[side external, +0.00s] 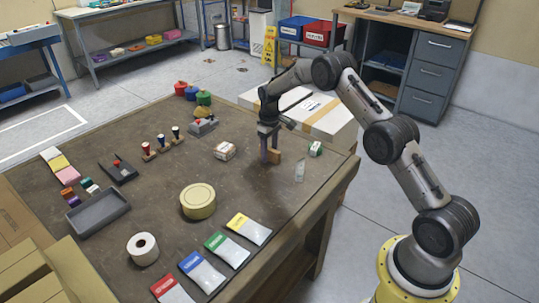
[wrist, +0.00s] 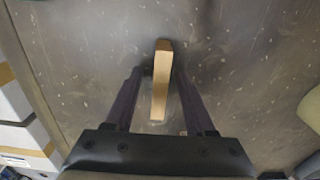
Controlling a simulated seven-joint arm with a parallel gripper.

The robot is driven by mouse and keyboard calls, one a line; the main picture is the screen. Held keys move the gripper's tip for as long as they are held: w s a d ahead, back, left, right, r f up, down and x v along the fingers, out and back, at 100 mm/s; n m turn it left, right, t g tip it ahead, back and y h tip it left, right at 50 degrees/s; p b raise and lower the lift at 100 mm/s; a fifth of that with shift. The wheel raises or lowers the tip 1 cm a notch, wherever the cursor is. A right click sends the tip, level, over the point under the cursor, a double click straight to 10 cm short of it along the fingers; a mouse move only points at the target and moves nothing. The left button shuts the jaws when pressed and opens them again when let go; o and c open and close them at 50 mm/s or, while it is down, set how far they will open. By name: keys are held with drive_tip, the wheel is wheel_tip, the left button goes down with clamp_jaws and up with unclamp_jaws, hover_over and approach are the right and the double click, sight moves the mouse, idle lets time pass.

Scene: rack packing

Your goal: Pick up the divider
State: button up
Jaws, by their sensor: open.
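The divider appears to be a thin tan upright piece (side external: 275,157) on the brown worktable (side external: 240,185), near its right side. In the wrist view the tan piece (wrist: 161,80) stands between the two dark fingers of my gripper (wrist: 158,78), with a gap on each side. My gripper (side external: 269,158) points down and is open around it, with the fingertips low near the table top. In the side view the fingers hide part of the tan piece.
A small green-and-white box (side external: 315,149) and a clear flat item (side external: 300,171) lie to the right. A small white-and-brown box (side external: 224,151) is to the left. A round cream tin (side external: 198,201) stands nearer the front. A large white carton (side external: 325,117) is behind the table.

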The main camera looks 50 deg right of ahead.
clamp_jaws()
drive_tip(key=shift+r, duration=0.15)
